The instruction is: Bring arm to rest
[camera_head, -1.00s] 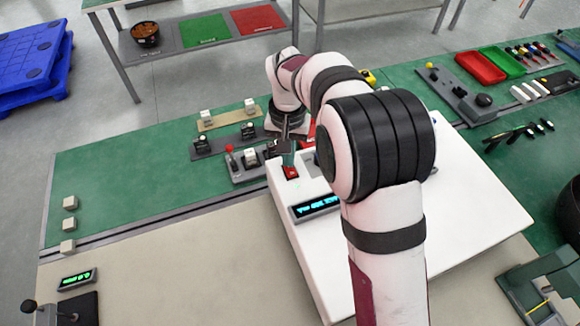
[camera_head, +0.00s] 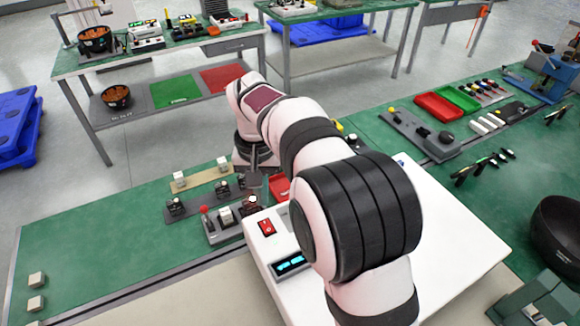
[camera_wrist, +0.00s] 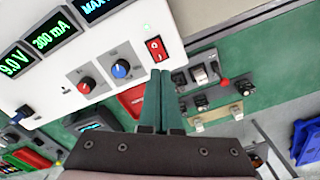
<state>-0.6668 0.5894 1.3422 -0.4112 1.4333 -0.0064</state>
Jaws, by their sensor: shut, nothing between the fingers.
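My gripper (camera_wrist: 160,102) shows in the wrist view with its two green fingers together and nothing between them. In the head view my gripper (camera_head: 256,186) is small and partly hidden, above the left rear edge of the white instrument box (camera_head: 445,235). The box's red rocker switch (camera_head: 267,227) is in front of the fingers and apart from them in that view. In the wrist view the red switch (camera_wrist: 157,48) lies beyond the fingertips, beside a red knob (camera_wrist: 86,86) and a blue knob (camera_wrist: 120,69). The wrist view also shows lit displays, one reading 300 mA (camera_wrist: 48,38).
A grey switch block with a red-topped lever (camera_head: 205,217) stands left of the box. Red tray (camera_head: 438,107), green tray (camera_head: 457,97) and black bowl (camera_head: 562,228) are at right.

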